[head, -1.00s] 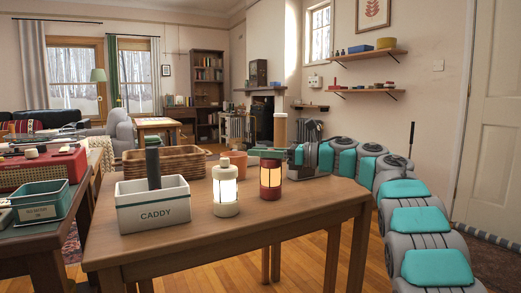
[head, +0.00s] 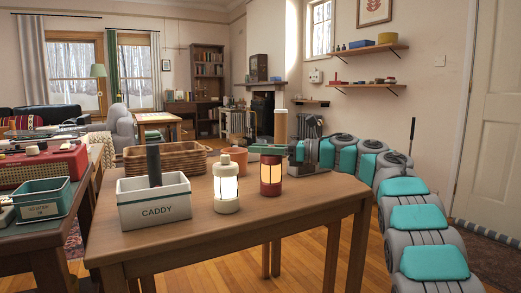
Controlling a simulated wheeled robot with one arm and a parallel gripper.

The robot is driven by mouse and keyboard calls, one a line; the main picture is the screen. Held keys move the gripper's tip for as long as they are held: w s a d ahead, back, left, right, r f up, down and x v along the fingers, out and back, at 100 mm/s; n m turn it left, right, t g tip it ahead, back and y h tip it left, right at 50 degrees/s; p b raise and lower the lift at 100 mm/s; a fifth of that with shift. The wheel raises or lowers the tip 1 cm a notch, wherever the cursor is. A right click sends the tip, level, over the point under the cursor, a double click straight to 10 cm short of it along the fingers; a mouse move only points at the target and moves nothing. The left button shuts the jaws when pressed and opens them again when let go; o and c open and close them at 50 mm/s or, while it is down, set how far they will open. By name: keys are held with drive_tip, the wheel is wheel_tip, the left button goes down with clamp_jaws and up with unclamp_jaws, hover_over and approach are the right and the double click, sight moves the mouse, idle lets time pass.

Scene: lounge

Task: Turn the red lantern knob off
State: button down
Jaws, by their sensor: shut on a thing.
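The red lantern (head: 271,188) stands upright near the far right part of the wooden table. Its panes look a flat, pale orange, much duller than the bright cream lantern (head: 226,204) to its left. My gripper (head: 267,151) reaches in from the right and is shut at the top of the red lantern, on its knob. The green fingers hide the knob, so its turn cannot be read.
A white caddy (head: 155,212) holding a dark upright cylinder stands at the table's left. A wicker basket (head: 165,157) and an orange pot (head: 235,156) stand behind. The table's (head: 310,205) front right is clear.

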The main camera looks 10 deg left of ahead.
idle(0.6)
drive_tip(key=c, duration=0.6)
unclamp_jaws()
drive_tip(key=shift+c, duration=0.2)
drive_tip(key=shift+d, duration=0.1)
drive_tip(key=s+d, duration=0.1)
drive_tip(key=d, duration=0.6)
drive_tip(key=shift+d, duration=0.25)
